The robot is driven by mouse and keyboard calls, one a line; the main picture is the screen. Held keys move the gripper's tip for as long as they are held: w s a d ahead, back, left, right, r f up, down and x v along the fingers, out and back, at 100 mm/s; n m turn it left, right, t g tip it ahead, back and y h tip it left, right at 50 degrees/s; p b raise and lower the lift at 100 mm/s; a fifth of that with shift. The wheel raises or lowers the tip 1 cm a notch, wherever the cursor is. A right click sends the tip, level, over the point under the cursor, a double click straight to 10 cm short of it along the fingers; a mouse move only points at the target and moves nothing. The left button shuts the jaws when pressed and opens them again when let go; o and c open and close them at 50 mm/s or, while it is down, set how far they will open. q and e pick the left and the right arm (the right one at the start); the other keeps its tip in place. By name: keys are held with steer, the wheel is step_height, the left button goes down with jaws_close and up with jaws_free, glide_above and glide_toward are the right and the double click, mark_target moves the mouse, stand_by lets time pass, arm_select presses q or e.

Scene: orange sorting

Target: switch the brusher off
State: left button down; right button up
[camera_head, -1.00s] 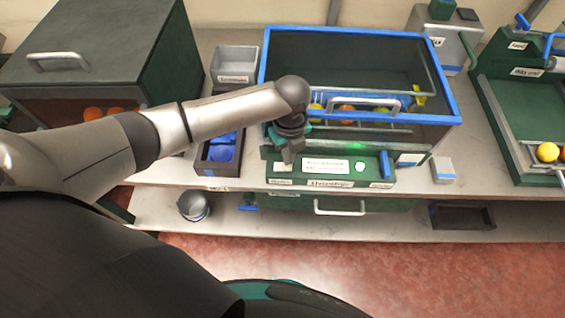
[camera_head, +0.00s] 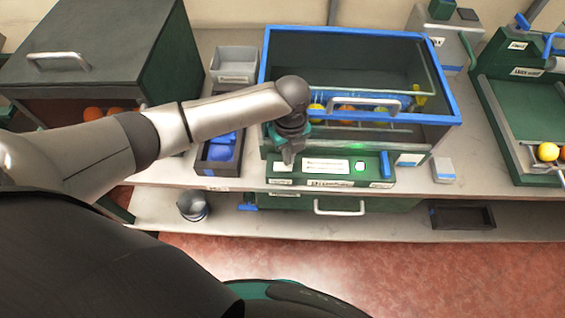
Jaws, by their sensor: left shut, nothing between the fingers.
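The brusher (camera_head: 455,104) is a blue-framed box with a clear lid in the middle of the bench. Several yellow and orange fruits lie inside behind a pale handle. Its green front panel (camera_head: 312,180) carries white labels, a pale lit button (camera_head: 360,166) and an upright blue lever (camera_head: 385,165). My left gripper (camera_head: 287,158) is shut and empty, pointing down at the panel's left end. Whether it touches the panel I cannot tell; it hides part of it. My right gripper is out of view.
A dark bin (camera_head: 218,172) with blue items and a grey tray (camera_head: 234,62) stand left of the brusher. A large dark green cabinet (camera_head: 120,60) is at far left. A green fruit tray (camera_head: 530,125) is at right. A shelf (camera_head: 400,228) runs below.

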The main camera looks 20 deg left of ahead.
arm_select(q)
steer(key=shift+s+f+b, duration=0.1)
steer(key=shift+f+b, duration=0.25)
steer(key=shift+f, duration=0.25)
stand_by(0.3)
step_height(320, 180, up, 7)
steer(key=p, duration=0.7)
steer(key=shift+p, duration=0.3)
steer(key=shift+d, duration=0.1)
